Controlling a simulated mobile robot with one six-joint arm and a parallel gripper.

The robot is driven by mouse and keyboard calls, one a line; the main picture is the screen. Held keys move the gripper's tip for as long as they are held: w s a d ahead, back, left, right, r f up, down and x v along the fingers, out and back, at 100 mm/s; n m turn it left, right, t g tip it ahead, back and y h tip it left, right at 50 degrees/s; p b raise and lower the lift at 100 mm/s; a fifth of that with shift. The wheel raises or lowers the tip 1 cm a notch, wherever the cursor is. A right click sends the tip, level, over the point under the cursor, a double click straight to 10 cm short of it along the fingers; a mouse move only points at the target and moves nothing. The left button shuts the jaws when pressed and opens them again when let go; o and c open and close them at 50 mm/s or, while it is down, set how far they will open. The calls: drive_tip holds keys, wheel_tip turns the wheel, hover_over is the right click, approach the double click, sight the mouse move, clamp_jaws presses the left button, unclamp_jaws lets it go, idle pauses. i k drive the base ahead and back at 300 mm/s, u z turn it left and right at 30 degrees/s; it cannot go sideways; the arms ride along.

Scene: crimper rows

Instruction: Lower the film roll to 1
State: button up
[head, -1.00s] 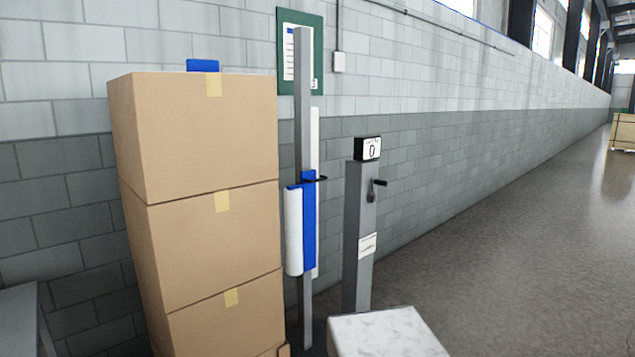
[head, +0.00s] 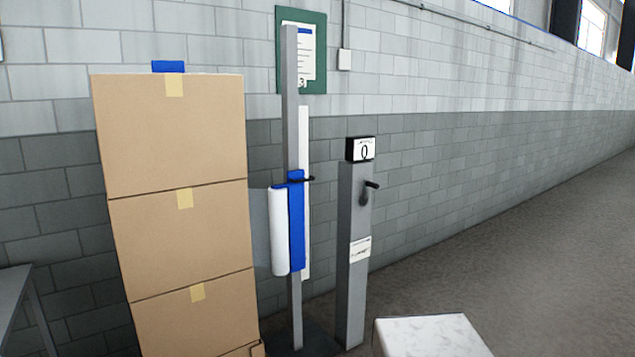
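The white film roll (head: 278,232) hangs upright on a blue carriage (head: 297,225) on a tall grey mast (head: 291,90). The roll is about halfway up the mast, beside the stack of boxes. A white strip stands behind the mast. To the right is a grey post (head: 352,270) with a display (head: 361,149) on top that reads 0. A dark crank handle (head: 371,185) sticks out of the post's side below the display. A small white label (head: 360,249) is lower on the post. My gripper is not in view.
Three stacked cardboard boxes (head: 178,190) stand left of the mast. A white speckled block (head: 430,336) is at the bottom, right of the post. A grey table (head: 15,290) is at the left edge. Open floor (head: 530,260) lies to the right.

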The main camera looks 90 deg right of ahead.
sight(284, 214)
drive_tip(key=k, duration=1.6)
drive_tip(key=z, duration=1.25)
drive_tip(key=i, duration=1.1)
drive_tip(key=z, duration=0.05)
